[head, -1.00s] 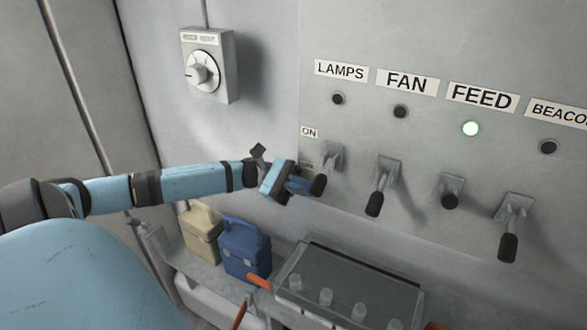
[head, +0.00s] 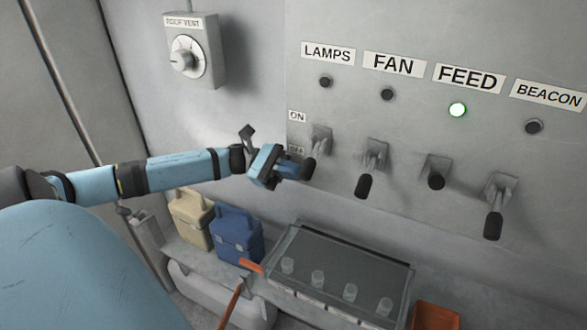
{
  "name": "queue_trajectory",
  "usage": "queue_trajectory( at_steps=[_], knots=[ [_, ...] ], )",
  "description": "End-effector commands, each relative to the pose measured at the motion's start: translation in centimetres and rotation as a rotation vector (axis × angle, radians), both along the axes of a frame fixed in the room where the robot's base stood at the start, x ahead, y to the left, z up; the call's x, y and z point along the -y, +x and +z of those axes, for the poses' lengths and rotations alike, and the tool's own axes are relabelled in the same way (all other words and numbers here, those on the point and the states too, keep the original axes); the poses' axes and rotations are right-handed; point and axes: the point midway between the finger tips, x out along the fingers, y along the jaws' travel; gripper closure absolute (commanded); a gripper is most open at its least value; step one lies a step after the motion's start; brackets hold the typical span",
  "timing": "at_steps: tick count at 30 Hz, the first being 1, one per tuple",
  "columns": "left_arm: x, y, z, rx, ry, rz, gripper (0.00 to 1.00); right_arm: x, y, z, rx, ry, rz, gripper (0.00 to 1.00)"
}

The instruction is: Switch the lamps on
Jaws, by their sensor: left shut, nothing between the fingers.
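The lamps switch (head: 319,141) is the leftmost lever on the grey wall panel, under the LAMPS label (head: 328,53). Its black-tipped handle (head: 308,170) hangs downward, near the small lower plate beside it. The lamps indicator (head: 326,82) is dark. An ON plate (head: 297,116) sits to the upper left of the lever. My left gripper (head: 294,170) is shut and empty, with its fingertips right beside the left of the handle tip. I cannot tell whether they touch it. My right gripper is not in view.
A roof vent dial (head: 187,60) is on the left wall. Below stand a blue container (head: 236,236) and a glass-topped case (head: 345,262).

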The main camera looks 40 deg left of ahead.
Motion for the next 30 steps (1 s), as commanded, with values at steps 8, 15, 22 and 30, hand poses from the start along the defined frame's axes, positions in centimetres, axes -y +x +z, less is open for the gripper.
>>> queue_trajectory(
  at_steps=[8, 15, 22, 30],
  knots=[
    [0.1, -0.3, 0.3, -0.053, -0.017, 0.0, 1.0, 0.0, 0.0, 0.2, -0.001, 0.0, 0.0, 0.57],
    [0.2, -0.6, 0.8, -0.118, -0.038, -0.001, 1.0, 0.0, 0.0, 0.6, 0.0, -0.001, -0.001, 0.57],
    [0.4, -1.1, 1.8, -0.254, -0.082, 0.0, 1.0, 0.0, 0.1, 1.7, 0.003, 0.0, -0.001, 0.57],
    [0.6, -1.7, 3.4, -0.466, -0.149, -0.001, 1.0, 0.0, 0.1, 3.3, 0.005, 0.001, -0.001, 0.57]
  ],
)
